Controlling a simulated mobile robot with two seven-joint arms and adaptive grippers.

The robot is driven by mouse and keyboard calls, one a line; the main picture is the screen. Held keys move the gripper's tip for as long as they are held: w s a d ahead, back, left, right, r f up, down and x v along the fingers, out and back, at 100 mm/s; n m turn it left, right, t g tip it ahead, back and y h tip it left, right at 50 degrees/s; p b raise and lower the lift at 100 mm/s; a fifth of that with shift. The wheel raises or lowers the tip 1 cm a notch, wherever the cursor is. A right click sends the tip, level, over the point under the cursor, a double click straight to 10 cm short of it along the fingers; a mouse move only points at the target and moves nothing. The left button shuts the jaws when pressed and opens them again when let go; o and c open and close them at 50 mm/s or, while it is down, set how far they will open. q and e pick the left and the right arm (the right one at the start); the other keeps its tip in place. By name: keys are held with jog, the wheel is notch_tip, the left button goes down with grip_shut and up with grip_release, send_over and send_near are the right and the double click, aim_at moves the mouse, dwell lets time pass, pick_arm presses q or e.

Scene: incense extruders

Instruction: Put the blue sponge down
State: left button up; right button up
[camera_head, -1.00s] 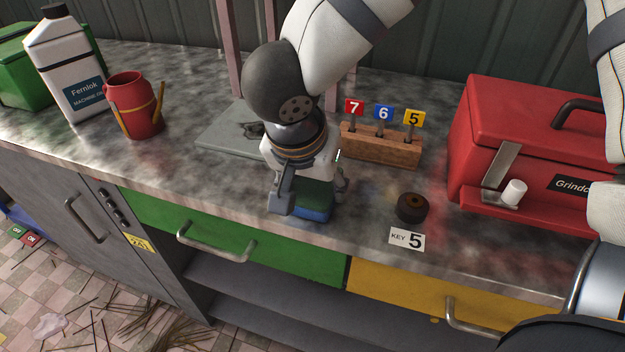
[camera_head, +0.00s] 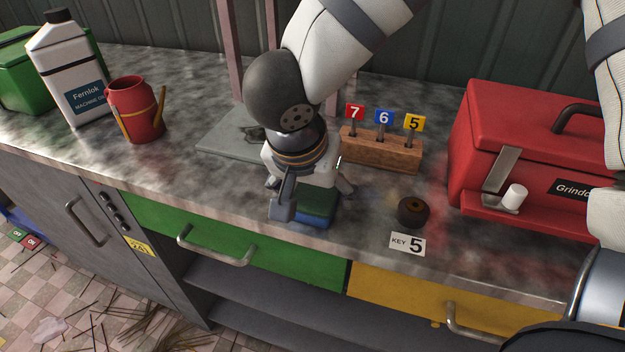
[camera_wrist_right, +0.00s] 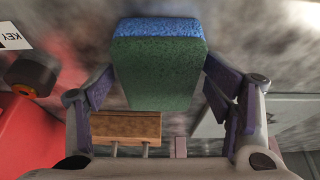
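The blue sponge (camera_head: 316,221) has a dark green upper layer and a blue lower layer. It sits on the worktop near the front edge, above the green drawer, and looks flat on the surface. My right gripper (camera_head: 312,192) is over it, pointing down. In the right wrist view the sponge (camera_wrist_right: 160,75) lies between the two spread fingers, and the fingers angle away from its sides. My right gripper is open. Its wrist and one finger hide part of the sponge in the head view. My left gripper is not in view.
Right of the sponge are a dark round knob (camera_head: 413,212) and a "KEY 5" card (camera_head: 407,244). Behind stands a wooden block (camera_head: 380,150) with tags 7, 6, 5. A red box (camera_head: 530,150) is at right, a red can (camera_head: 135,110) at left. The worktop left of the sponge is clear.

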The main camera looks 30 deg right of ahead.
jog(key=v, duration=1.2)
jog(key=shift+r, duration=0.1)
